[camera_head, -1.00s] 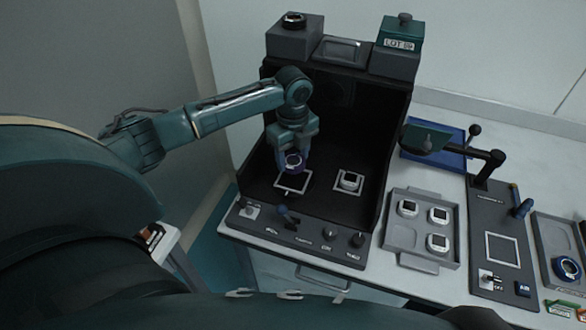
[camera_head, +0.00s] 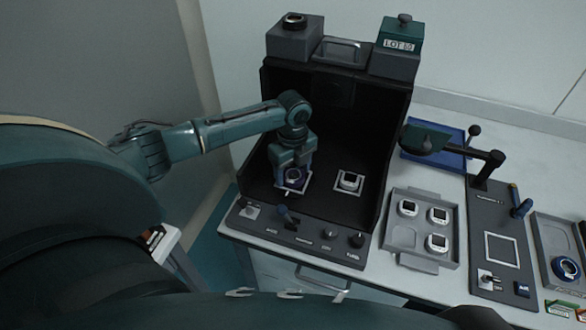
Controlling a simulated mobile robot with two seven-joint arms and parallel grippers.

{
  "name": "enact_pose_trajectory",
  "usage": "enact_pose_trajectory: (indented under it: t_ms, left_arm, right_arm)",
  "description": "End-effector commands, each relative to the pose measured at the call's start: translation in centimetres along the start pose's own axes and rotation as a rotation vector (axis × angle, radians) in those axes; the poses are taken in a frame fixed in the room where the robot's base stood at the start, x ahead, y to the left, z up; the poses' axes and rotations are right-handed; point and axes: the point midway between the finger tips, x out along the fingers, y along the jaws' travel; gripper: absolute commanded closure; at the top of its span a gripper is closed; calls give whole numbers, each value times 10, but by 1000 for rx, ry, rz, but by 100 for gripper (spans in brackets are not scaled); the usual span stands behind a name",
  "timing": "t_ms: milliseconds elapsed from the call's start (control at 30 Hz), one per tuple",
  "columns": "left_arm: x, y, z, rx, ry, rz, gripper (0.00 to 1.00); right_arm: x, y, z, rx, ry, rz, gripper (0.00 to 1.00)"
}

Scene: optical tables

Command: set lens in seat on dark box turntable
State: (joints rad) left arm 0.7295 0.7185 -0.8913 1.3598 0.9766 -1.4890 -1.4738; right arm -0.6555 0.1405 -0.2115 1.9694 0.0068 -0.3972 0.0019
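The dark box (camera_head: 333,120) stands open at the front on the table. On its floor at the left is a white-framed square seat (camera_head: 305,187). My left gripper (camera_head: 292,170) reaches down inside the box over this seat. A dark blue-purple ring-shaped lens (camera_head: 293,177) is between its fingers, low at the seat; I cannot tell whether it touches. A second white-framed square to the right holds a small white mount (camera_head: 349,181). My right gripper is not in view.
A control panel with knobs (camera_head: 300,237) runs along the box's front. A grey tray (camera_head: 402,236) with 3 white mounts stands to the right. Beyond it are a dark station (camera_head: 501,249) with a post and arm, and another tray with a blue ring (camera_head: 566,268).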

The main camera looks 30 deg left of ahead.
Motion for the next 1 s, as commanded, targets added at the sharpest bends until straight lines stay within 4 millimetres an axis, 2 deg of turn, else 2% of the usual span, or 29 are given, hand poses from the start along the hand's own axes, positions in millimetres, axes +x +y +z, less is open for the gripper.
enact_pose_trajectory:
  t_ms: [100,300,467,800,1000]
  left_arm:
    - [0,0,0,0,0,0,25]
    - [-1,0,0,0,0,0,25]
    - [-12,-1,0,0,0,-2,25]
    - [-82,-1,0,1,-1,-4,25]
    - [-113,-1,0,-1,0,-2,25]
  right_arm:
    - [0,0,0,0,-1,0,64]
    - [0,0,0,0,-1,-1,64]
    - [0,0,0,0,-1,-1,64]
    - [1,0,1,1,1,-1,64]
    - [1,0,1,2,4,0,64]
